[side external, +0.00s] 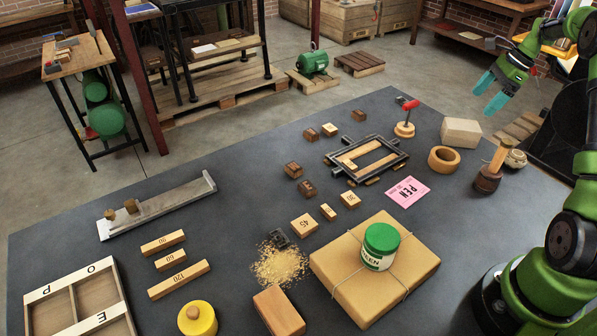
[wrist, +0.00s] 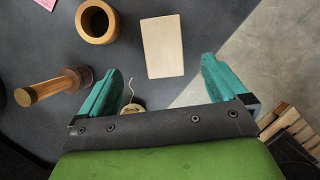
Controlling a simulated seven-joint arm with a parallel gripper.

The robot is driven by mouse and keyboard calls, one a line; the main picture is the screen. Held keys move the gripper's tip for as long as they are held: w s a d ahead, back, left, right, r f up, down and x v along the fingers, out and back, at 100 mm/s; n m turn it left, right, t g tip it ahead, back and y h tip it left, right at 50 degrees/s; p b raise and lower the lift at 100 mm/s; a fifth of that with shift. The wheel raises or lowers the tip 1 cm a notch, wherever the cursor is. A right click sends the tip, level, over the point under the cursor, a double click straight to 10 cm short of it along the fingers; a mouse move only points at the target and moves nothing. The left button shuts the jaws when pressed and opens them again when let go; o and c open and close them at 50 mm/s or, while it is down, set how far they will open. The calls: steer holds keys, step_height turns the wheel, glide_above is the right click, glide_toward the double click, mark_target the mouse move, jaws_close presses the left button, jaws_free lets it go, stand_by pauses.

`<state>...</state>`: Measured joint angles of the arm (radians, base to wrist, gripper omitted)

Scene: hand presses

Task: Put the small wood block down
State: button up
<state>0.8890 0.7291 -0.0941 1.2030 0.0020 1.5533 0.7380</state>
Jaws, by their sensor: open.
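My gripper (side external: 484,96) is open and empty, raised beyond the right edge of the table. In the wrist view its two teal fingers (wrist: 161,64) are wide apart with nothing between them. A pale wood block (side external: 461,132) lies on the table near the right edge; it also shows in the wrist view (wrist: 163,46), ahead of the fingers and well below. I cannot tell which is the task's small block.
A wooden ring-shaped bowl (side external: 444,159), a mallet (side external: 488,179) and a twine spool (side external: 515,158) stand near the pale block. A green-lidded jar (side external: 380,247) stands on a parcel (side external: 330,262).

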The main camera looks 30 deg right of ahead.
steer(key=a+r+n+t+h, duration=0.1)
steer(key=a+r+n, duration=0.45)
steer(key=a, duration=0.65)
steer(key=a+r+n, duration=0.5)
steer(key=a+r, duration=0.2)
steer(key=a, duration=0.4)
steer(key=s+a+n+t, duration=0.1)
steer(key=s+a+n, duration=0.5)
steer(key=a, duration=0.3)
steer(key=s+a+f+n+t, duration=0.1)
steer(key=s+a+n+t, duration=0.1)
steer(key=s+a+n, duration=0.4)
steer(key=a, duration=0.2)
steer(key=shift+s+a, duration=0.4)
